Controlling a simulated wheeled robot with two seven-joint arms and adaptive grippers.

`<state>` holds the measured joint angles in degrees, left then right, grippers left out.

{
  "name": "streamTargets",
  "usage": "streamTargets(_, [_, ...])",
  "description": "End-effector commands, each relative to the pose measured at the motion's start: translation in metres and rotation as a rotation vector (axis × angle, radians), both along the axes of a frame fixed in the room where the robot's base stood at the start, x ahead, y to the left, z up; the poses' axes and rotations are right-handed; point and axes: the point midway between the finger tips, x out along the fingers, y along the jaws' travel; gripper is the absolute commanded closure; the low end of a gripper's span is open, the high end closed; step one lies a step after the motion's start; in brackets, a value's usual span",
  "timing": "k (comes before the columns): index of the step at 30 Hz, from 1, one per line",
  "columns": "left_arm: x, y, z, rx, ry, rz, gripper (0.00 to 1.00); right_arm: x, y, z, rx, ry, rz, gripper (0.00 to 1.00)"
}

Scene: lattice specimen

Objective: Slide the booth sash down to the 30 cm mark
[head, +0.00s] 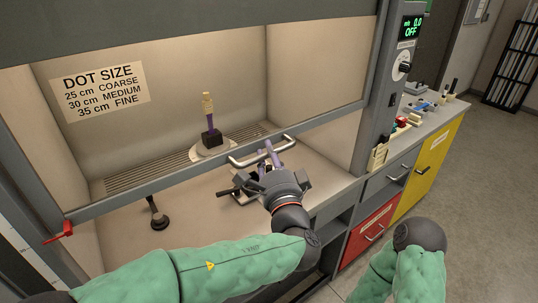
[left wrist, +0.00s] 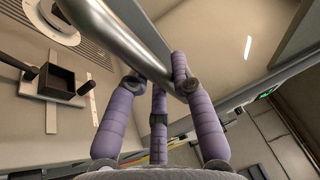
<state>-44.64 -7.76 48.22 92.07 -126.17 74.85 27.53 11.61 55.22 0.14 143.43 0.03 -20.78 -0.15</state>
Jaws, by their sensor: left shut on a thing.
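The booth sash (head: 190,166) is a framed clear pane, partly raised, with its grey bottom rail slanting across the head view. A bar handle (head: 247,160) is fixed to that rail; it is the thick metal bar (left wrist: 130,42) in the left wrist view. My left gripper (head: 271,151) is shut on the handle near its right end, its purple fingers (left wrist: 160,82) around the bar. A red pointer (head: 60,232) sits at the rail's left end by a pale scale strip (head: 28,250); its markings are unreadable. My right gripper is out of view.
A sign (head: 100,88) lists 30 cm as medium. Inside stand a purple-and-tan specimen on a black block (head: 212,137) and a small dark stand (head: 157,213). A black box fixture (left wrist: 62,82) lies below the handle. A cluttered counter (head: 432,120) stands right.

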Motion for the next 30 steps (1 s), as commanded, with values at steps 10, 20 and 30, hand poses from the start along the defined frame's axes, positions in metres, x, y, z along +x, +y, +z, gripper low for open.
streamTargets(10, [0.0, 0.0, 0.002, 0.0, -0.002, 0.0, 0.65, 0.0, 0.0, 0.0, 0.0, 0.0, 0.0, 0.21])
streamTargets(20, [-0.025, -0.007, -0.003, -0.001, -0.003, -0.005, 0.65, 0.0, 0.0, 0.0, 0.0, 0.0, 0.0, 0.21])
streamTargets(30, [-0.088, -0.021, -0.014, 0.0, -0.004, -0.005, 0.65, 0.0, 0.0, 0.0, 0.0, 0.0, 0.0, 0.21])
